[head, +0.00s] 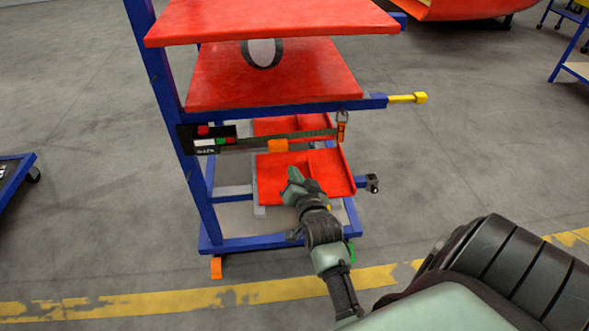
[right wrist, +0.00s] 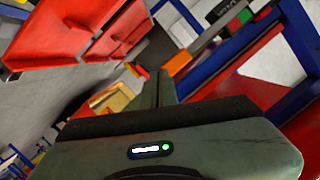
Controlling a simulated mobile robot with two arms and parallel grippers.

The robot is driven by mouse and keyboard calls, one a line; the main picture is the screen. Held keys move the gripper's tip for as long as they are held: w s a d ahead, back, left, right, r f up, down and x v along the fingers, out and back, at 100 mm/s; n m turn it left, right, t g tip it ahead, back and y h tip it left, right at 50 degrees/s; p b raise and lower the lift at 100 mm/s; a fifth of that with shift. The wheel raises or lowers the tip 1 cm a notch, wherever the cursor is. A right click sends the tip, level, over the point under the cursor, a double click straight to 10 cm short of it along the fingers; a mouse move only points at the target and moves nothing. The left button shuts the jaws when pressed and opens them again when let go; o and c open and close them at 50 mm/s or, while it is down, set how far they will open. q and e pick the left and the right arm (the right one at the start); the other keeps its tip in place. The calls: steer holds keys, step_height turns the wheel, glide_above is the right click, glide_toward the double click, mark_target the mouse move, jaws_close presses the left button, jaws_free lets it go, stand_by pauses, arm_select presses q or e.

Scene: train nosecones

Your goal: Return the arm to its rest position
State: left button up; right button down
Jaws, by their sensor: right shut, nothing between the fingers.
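My right gripper (head: 293,178) shows in the head view in front of the lower part of a blue-framed rack with red shelves. It is shut and empty. Its fingertips overlap the lower red tray (head: 331,171) in the picture; I cannot tell whether they touch it. The shut fingers also show in the right wrist view (right wrist: 158,85), pointing away from the camera. My right arm reaches up from the bottom of the head view. My left gripper is not in view.
The rack's blue post (head: 180,110) and its red middle shelf (head: 225,85) stand close by. A yellow-tipped bar (head: 407,98) sticks out to the right. An orange block (head: 278,146) sits on the rail above the tray. Open grey floor lies to the right, with a yellow line (head: 180,306) in front.

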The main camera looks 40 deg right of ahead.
stand_by(0.6)
steer(key=s+a+f+n+g+y, duration=0.25)
steer(key=s+a+f, duration=0.2)
steer(key=f, duration=0.65)
steer(key=s+a+f+n+g+y, duration=0.1)
steer(key=s+a+f+n+g, duration=0.3)
steer(key=f, duration=0.6)
steer(key=s+a+f+n+t+y, duration=0.1)
steer(key=s+a+f+y, duration=0.15)
steer(key=a+f, duration=0.6)
steer(key=s+f+n+g, duration=0.2)
steer(key=s+f, duration=0.4)
steer(key=s, duration=0.5)
steer(key=s+d+f+n+g, duration=0.1)
steer(key=s+f+n+g, duration=0.1)
steer(key=s+f, duration=0.5)
steer(key=s+f+n+g, duration=0.2)
steer(key=s+f+g, duration=0.2)
steer(key=s, duration=1.2)
step_height(320, 180, down, 2)
steer(key=shift+d+f, duration=0.2)
